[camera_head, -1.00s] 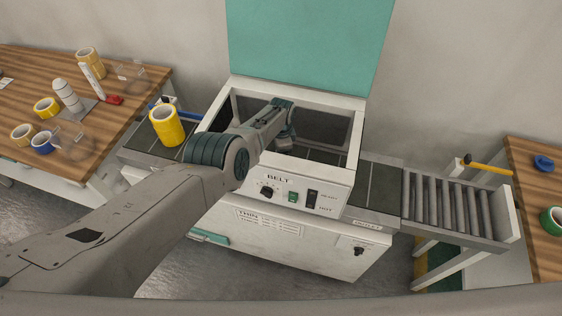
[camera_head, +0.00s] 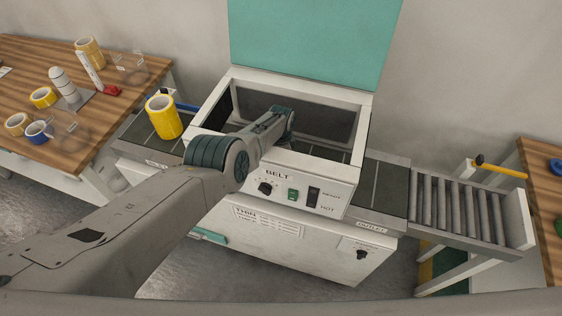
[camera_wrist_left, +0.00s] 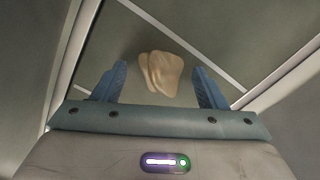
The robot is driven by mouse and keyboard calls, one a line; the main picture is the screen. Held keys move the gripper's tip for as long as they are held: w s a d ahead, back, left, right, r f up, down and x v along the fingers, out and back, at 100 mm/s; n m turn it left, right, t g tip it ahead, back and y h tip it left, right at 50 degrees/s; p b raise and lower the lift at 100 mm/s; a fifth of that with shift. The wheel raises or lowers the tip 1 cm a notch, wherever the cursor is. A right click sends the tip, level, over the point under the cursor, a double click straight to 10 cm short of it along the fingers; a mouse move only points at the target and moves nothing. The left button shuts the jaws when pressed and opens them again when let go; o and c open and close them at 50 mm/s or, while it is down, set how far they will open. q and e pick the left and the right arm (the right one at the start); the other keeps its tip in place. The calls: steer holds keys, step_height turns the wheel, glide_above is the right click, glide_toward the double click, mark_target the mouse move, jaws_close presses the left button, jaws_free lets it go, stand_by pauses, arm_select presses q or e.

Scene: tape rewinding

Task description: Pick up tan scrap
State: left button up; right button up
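The tan scrap (camera_wrist_left: 160,72) shows in the left wrist view as a crumpled, folded piece lying on the dark belt. My left gripper (camera_wrist_left: 162,82) has its two blue fingers spread, one on each side of the scrap, with visible gaps between. I cannot tell how far above the belt the fingertips are. In the head view my left arm reaches into the open belt machine (camera_head: 352,120), and its gripper and the scrap are hidden behind the wrist and the machine's front wall. My right gripper is not in view.
The machine's walls surround my left wrist, and its teal lid (camera_head: 310,40) stands open. A yellow tape roll (camera_head: 164,117) stands on the inlet belt to the left. A roller outlet (camera_head: 455,205) extends right. A wooden table (camera_head: 70,155) at left holds several rolls and bottles.

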arm_select(q)
steer(key=c, duration=0.9)
steer(key=shift+r, duration=0.1)
